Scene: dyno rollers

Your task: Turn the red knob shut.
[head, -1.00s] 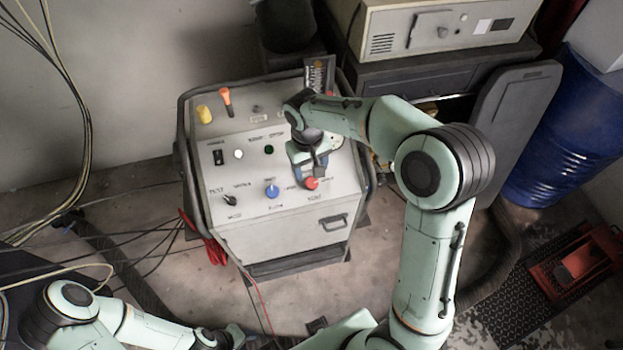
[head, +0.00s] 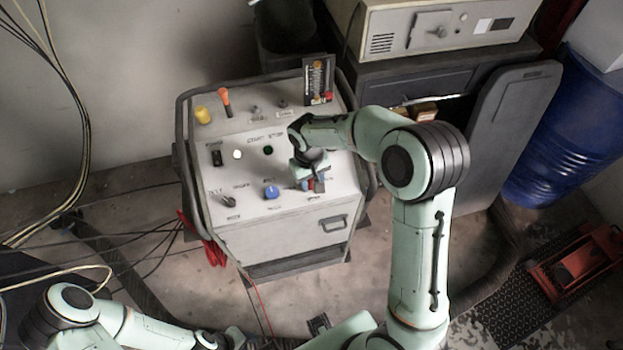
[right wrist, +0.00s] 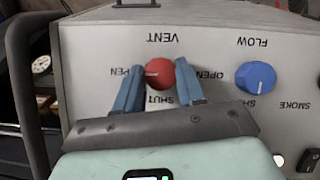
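The red knob (right wrist: 160,75) sits on the panel of a grey cabinet, under the upside-down word VENT in the right wrist view. A pale mark on it points left, toward a partly covered label that reads like OPEN. SHUT is printed below it. My right gripper (right wrist: 161,70) is open, its two blue fingers on either side of the knob; whether they touch it I cannot tell. In the head view my right gripper (head: 312,182) is at the panel's lower right and mostly hides the knob. My left gripper (head: 228,338) is low at the left, its fingers unclear.
A blue FLOW knob (right wrist: 256,78) stands close beside the red one; it also shows in the head view (head: 271,192). A black knob (head: 228,201), an orange lever (head: 225,100) and a yellow knob (head: 203,115) are on the panel. A dark rail (head: 186,150) frames the cabinet.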

